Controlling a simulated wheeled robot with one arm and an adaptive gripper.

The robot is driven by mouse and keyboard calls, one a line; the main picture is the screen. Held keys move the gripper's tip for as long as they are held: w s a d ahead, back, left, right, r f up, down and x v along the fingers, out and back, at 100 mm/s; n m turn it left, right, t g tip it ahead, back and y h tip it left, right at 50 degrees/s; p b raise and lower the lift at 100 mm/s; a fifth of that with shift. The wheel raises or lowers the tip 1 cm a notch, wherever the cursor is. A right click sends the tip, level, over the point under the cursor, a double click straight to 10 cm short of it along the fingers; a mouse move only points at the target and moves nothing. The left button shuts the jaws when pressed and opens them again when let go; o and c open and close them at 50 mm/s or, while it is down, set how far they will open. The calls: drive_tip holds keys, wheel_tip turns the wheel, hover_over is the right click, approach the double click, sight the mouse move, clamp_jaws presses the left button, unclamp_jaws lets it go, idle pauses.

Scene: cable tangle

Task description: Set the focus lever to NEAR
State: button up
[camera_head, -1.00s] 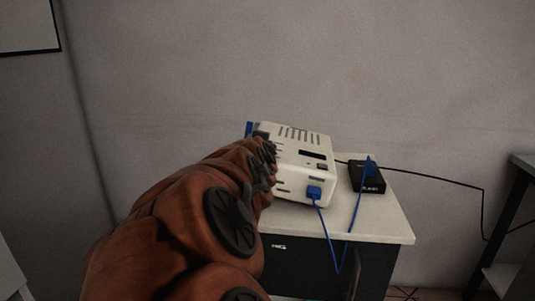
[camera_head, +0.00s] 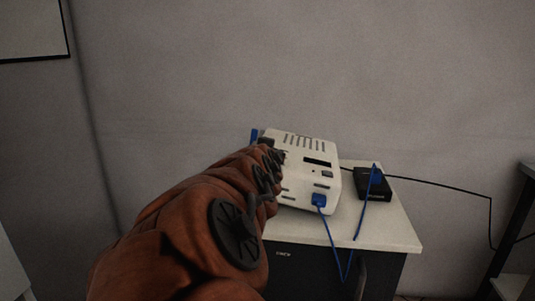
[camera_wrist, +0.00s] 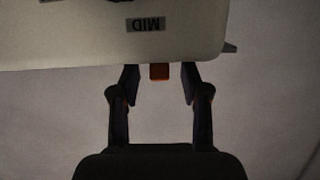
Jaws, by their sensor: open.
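The white projector-like device (camera_head: 305,173) sits on the cabinet in the head view, with vents on its top. Its underside or edge fills the top of the wrist view (camera_wrist: 90,45), with a MID label (camera_wrist: 146,25) that reads upside down. A small orange-red tab (camera_wrist: 159,71), which looks like the focus lever, sticks out below that label. My gripper (camera_wrist: 160,78) is open, with one fingertip on each side of the tab and gaps showing. No NEAR label is readable. In the head view my arm hides my gripper and the device's left side.
A blue cable (camera_head: 333,242) runs from a plug on the device and hangs over the cabinet (camera_head: 395,233) front, up to a small black box (camera_head: 375,186). A black cable (camera_head: 440,186) runs right along the wall. A dark-framed stand (camera_head: 515,235) is at the right.

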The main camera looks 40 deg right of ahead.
drive_tip(key=shift+r, duration=0.1)
wheel_tip(320, 180, up, 10)
idle(0.5)
idle(0.5)
drive_tip(key=s+a+f+n+g+y+p, duration=0.55)
drive_tip(key=s+a+y+p, duration=0.35)
drive_tip(key=a+p, duration=0.7)
drive_tip(key=s+a+n+g+y+p, duration=0.1)
drive_tip(key=s+a+n+g+p, duration=0.2)
drive_tip(key=s+a+p, duration=0.2)
drive_tip(key=s+a+n+g+y+p, duration=0.1)
drive_tip(key=s+a+n+g+p, duration=0.2)
drive_tip(key=s+p, duration=0.6)
drive_tip(key=s+a, duration=0.2)
drive_tip(key=s, duration=0.2)
drive_tip(key=shift+s+a+r, duration=0.2)
drive_tip(key=shift+s+a, duration=0.15)
drive_tip(key=shift+s, duration=0.05)
